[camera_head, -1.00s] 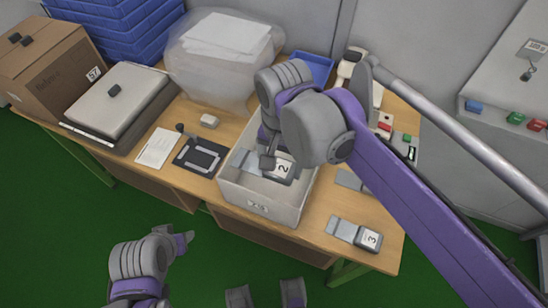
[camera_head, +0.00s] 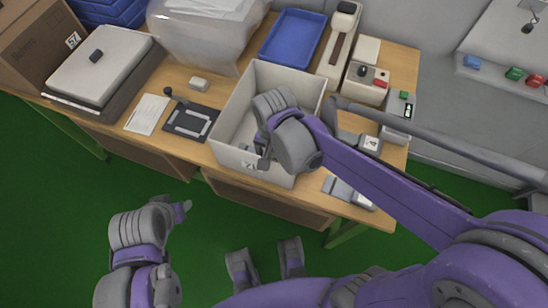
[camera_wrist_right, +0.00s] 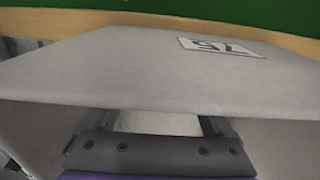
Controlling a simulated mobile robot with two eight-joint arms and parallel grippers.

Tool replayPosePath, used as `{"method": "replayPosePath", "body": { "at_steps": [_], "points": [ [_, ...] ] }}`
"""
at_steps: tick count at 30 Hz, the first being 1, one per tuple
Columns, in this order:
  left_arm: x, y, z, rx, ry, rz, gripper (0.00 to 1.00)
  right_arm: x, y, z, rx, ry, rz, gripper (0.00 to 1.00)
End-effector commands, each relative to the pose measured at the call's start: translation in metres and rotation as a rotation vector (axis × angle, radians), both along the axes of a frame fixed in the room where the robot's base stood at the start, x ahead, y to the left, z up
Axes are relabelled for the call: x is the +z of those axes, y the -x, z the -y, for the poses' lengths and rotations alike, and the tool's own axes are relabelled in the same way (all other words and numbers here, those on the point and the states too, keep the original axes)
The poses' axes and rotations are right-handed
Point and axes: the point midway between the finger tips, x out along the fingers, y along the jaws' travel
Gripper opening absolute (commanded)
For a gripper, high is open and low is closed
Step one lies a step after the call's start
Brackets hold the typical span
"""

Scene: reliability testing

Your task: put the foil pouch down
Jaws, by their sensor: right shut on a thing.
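The off-white bin (camera_head: 226,146) stands at the table's front edge. My right gripper (camera_head: 263,157) is low at the bin's front wall, and its wrist covers part of the inside. In the right wrist view the bin's labelled front wall (camera_wrist_right: 150,72) hides the fingertips, which seem to be just inside its rim. They are shut on a pale thing (camera_wrist_right: 158,122), apparently the foil pouch, of which only a small part shows. Its lower part is hidden. My left gripper (camera_head: 176,205) is empty, its fingers apart, over the green floor in front of the table.
A blue tray (camera_head: 293,38) lies behind the bin. A numbered grey item (camera_head: 369,143) and another grey item (camera_head: 340,188) lie to the right. A black plate (camera_head: 190,121) and white paper (camera_head: 147,114) lie left. A clear tub (camera_head: 205,35) stands behind them.

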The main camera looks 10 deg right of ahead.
Motion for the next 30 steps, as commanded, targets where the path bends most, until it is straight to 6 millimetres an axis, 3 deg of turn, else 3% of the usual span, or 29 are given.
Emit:
{"method": "replayPosePath", "body": {
  "at_steps": [14,15,16,25,30],
  "points": [
    [-0.005,0.001,0.000,0.000,0.000,-0.002,0.50,-0.012,0.000,0.000,0.000,0.000,0.000,0.23],
    [-0.004,0.001,0.000,0.000,0.000,-0.001,0.50,-0.011,0.000,0.000,0.000,0.000,0.000,0.93],
    [-0.004,0.001,0.000,0.000,0.000,-0.001,0.50,-0.011,0.000,0.000,0.000,0.000,0.000,0.99],
    [-0.002,0.000,0.000,0.000,0.000,0.000,0.50,-0.008,0.000,0.000,0.000,0.000,0.000,1.00],
    [0.004,0.000,0.000,0.000,0.000,0.001,0.50,0.013,0.000,0.000,0.001,0.000,0.000,1.00]
  ]
}}
